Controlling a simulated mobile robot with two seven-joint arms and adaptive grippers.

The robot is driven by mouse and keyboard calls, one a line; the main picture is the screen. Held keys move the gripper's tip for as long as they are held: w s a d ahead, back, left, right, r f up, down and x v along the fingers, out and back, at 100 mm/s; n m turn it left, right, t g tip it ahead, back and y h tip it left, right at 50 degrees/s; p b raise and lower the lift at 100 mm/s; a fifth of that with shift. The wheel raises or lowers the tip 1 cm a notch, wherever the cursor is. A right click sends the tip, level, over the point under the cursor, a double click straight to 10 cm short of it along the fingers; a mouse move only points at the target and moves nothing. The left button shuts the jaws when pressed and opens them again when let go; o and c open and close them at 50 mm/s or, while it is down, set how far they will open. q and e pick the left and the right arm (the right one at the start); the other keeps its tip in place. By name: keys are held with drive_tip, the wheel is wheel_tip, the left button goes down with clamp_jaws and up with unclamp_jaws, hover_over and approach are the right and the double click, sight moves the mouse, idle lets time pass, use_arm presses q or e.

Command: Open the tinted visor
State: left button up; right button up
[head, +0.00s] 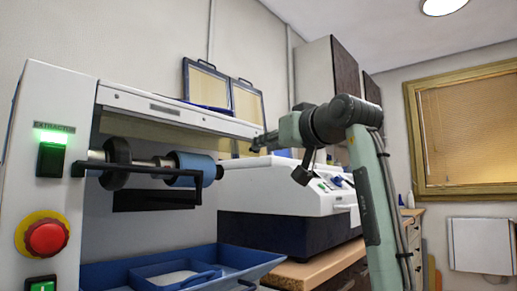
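Two amber-tinted panes in dark blue frames, which look like the tinted visor (207,85), stand raised above the white top beam of the grinding machine. The second pane (247,103) is to the right of the first. Small dark handles show at their upper edges. My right gripper is not in view.
The machine's shaft carries a black wheel (116,163) and a blue roller (195,170) under the beam (175,110). A red stop button (46,238) is at the left. A blue tray (110,276) lies below. A white-topped machine (280,190) stands on the bench behind.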

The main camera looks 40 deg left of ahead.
use_arm(q)
drive_tip(key=x, duration=0.3)
drive_tip(key=shift+a, duration=0.15)
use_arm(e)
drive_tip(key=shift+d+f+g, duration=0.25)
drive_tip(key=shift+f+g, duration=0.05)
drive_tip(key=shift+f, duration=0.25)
use_arm(q)
drive_tip(key=shift+c, duration=0.3)
clamp_jaws()
